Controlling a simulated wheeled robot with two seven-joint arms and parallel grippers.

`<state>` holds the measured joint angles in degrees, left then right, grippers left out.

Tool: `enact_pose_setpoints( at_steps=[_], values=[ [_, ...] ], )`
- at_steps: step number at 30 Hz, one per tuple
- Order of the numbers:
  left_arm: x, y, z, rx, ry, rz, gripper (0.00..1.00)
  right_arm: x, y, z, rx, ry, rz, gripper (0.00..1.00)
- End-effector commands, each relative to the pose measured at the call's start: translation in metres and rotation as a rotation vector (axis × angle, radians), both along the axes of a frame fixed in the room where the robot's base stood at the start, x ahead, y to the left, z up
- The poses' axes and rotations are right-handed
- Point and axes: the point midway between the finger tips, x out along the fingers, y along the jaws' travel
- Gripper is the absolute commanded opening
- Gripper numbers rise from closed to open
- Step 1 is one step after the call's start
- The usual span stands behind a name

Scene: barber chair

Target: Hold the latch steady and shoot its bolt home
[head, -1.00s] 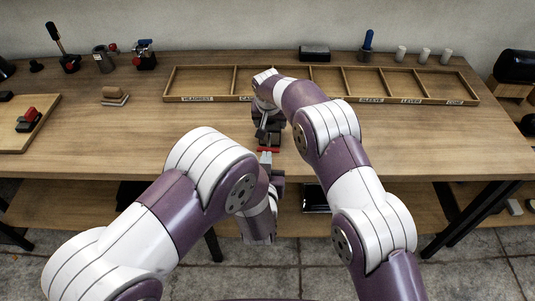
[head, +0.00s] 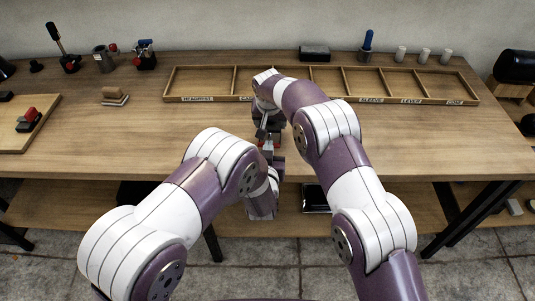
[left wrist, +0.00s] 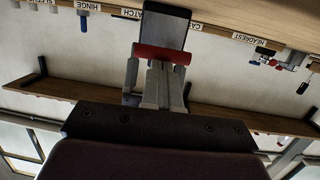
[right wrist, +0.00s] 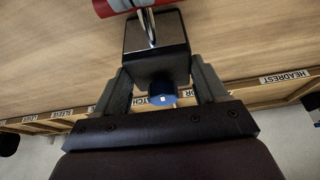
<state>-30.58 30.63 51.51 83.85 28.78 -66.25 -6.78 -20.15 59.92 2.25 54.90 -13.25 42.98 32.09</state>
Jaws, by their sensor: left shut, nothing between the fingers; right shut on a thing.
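The latch (head: 270,134) is a small black block with a red crossbar (head: 266,144), held up off the bench near its front edge. My right gripper (head: 266,123) is shut on the block; in the right wrist view the fingers flank the black block (right wrist: 156,38), with a blue end (right wrist: 162,91) between them. A metal rod (right wrist: 149,24) runs from the block to the red bar (right wrist: 122,5). My left gripper (left wrist: 158,68) is shut and empty, its fingertips at the red crossbar (left wrist: 161,53), seemingly touching it. My arms partly hide the latch in the head view.
A labelled compartment tray (head: 205,98) lies across the back of the wooden bench (head: 400,140). A board with a red part (head: 28,119) is at the left. A small block stack (head: 115,97) stands nearby. Several small parts line the back edge.

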Motion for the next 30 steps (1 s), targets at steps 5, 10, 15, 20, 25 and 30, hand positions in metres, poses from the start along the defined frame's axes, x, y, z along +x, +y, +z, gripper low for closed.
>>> enact_pose_setpoints(
  at_steps=[5,10,15,20,25,30],
  values=[
    [0.018,-0.001,0.0,0.0,0.0,0.001,0.0,0.0,0.001,0.001,0.001,0.001,-0.001,0.0],
    [0.019,-0.001,0.001,0.0,-0.001,0.001,0.0,-0.002,0.001,0.0,0.0,0.005,0.0,0.0],
    [0.018,-0.001,0.004,-0.001,-0.004,0.001,0.0,-0.002,0.001,0.0,0.0,0.007,0.0,0.0],
    [0.003,0.0,0.027,-0.001,-0.004,-0.001,0.0,-0.002,0.001,-0.001,0.0,0.008,0.0,0.0],
    [-0.044,0.002,0.041,0.002,0.003,-0.003,0.0,-0.002,0.001,-0.002,0.0,0.007,0.0,0.0],
    [-0.083,0.005,0.048,0.003,0.003,-0.004,0.0,-0.002,0.001,-0.002,-0.001,0.006,0.0,0.0]
  ],
)
